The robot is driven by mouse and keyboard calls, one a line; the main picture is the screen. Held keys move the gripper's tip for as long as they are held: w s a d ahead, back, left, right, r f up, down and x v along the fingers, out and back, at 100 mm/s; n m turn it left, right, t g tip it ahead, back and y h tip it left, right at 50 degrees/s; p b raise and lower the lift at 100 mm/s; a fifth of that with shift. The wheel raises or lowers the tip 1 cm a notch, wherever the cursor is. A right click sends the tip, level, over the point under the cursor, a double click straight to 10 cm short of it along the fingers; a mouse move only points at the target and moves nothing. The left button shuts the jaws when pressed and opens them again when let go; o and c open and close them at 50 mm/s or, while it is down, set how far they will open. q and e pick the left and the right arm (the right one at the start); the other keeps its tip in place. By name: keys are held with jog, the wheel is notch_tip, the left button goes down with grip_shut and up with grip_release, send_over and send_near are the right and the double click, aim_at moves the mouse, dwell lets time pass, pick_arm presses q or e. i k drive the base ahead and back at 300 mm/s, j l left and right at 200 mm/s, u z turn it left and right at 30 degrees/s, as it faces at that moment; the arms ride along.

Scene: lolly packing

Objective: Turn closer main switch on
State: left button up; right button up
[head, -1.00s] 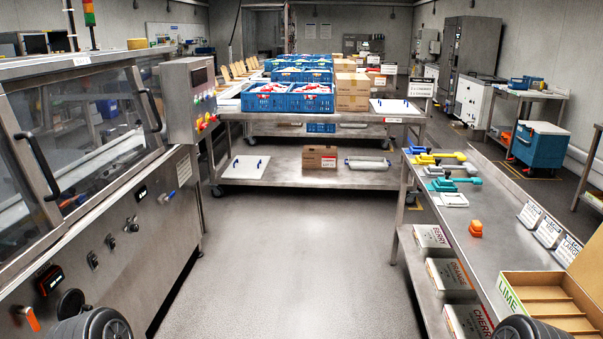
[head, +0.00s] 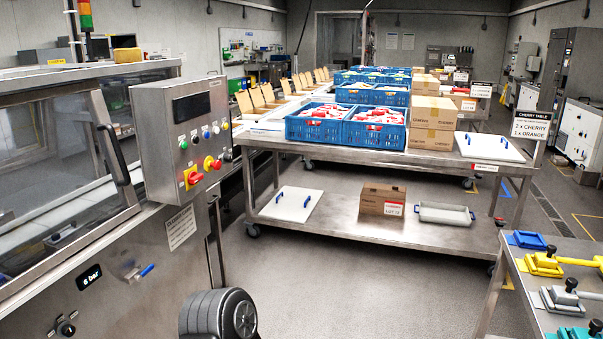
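The control box (head: 183,132) is a grey metal panel on the machine at the left of the head view. Low on its face is a red rotary switch on a yellow plate (head: 193,177), which looks like the main switch; its exact handle position is too small to tell. A red round button on yellow (head: 211,163) sits just right of it. A row of small coloured buttons (head: 206,133) and a dark display (head: 191,107) are above. Neither gripper is in view; only a dark rounded part of my own arm shows at the bottom.
The machine's glazed guard with a black handle (head: 114,153) is left of the box. A blue-handled valve (head: 146,271) and a pressure display (head: 89,277) are below. A steel table (head: 355,160) with blue crates (head: 374,133) stands beyond. Grey floor (head: 350,285) is clear between.

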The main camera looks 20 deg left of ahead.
aim_at(193, 178)
jog(key=i+u, duration=0.15)
jog(key=i, duration=0.45)
jog(key=i+l+u, duration=0.2)
jog(key=i, duration=0.35)
jog(key=i+l+u, duration=0.15)
jog(key=i, duration=0.45)
jog(key=i+l+u, duration=0.3)
jog(key=i+u, duration=0.2)
jog(key=i+l+u, duration=0.65)
jog(key=l+u, duration=0.3)
jog(key=l, duration=0.1)
